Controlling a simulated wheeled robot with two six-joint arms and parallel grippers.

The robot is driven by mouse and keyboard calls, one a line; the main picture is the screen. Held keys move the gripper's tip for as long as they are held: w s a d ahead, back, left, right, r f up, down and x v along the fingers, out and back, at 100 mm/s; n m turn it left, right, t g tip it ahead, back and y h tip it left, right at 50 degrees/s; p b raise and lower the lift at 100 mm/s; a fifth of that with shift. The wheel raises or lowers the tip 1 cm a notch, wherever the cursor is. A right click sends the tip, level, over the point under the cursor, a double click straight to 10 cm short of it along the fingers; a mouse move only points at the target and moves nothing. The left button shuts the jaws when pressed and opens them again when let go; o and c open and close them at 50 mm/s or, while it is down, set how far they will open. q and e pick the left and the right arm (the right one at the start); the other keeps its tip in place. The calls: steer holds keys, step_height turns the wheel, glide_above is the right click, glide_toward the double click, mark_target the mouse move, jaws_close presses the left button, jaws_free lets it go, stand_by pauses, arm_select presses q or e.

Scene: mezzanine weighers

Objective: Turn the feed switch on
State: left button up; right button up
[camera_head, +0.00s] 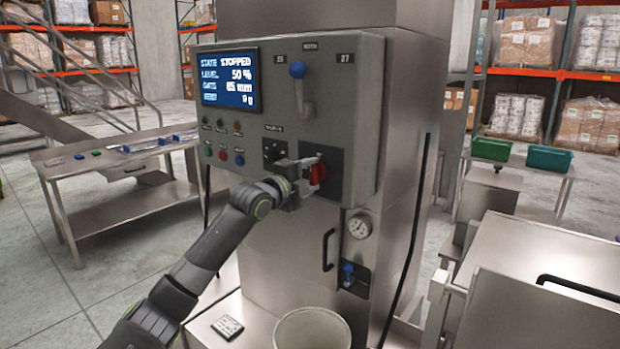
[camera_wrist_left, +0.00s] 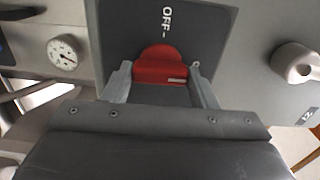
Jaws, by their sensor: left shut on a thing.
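The feed switch is a red rotary knob (camera_head: 318,173) on a dark plate at the lower right of the grey control panel (camera_head: 360,120). My left gripper (camera_head: 301,175) is at the knob and shut on it. In the left wrist view the red knob (camera_wrist_left: 160,66) sits between the two fingers of the left gripper (camera_wrist_left: 161,85). The plate (camera_wrist_left: 200,35) beside it reads "OFF". A pale mark shows on the knob, turned away from the OFF label in that view. The display (camera_head: 229,80) reads "STATE STOPPED", level 50 %. My right gripper is not in view.
Coloured buttons (camera_head: 222,155) are left of the gripper. A gauge (camera_head: 360,226), a black handle (camera_head: 328,249) and a blue valve (camera_head: 348,270) lie below. A pale bucket (camera_head: 312,330) stands underneath.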

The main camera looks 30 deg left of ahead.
arm_select(q)
steer(key=shift+f+m, duration=0.1)
steer(key=shift+m, duration=0.2)
steer(key=o, duration=1)
